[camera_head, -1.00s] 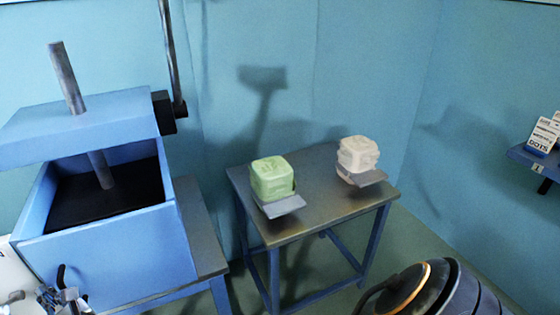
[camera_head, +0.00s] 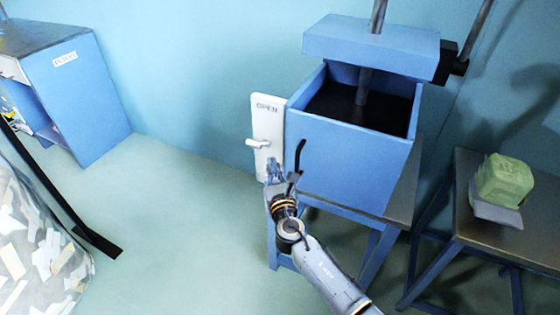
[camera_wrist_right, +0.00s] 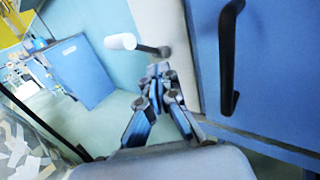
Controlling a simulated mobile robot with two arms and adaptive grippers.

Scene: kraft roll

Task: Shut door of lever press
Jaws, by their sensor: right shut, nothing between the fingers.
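The blue lever press (camera_head: 345,165) stands on a blue-legged table, its top open with a dark inside. Its front panel has a black bar handle (camera_head: 299,156) near the left edge; the panel looks flush with the box. Left of it is a white panel (camera_head: 268,125) marked OPEN, with a white lever handle (camera_head: 257,143). My right gripper (camera_head: 274,166) is shut and empty, just below the lever and left of the black handle. In the right wrist view its fingertips (camera_wrist_right: 159,72) are close to the lever's pivot; contact cannot be told. My left gripper is out of view.
A side table (camera_head: 455,215) on the right holds a green block (camera_head: 503,180) on a grey plate. A blue cabinet (camera_head: 85,95) stands far left, above a bin of paper scraps (camera_head: 40,235).

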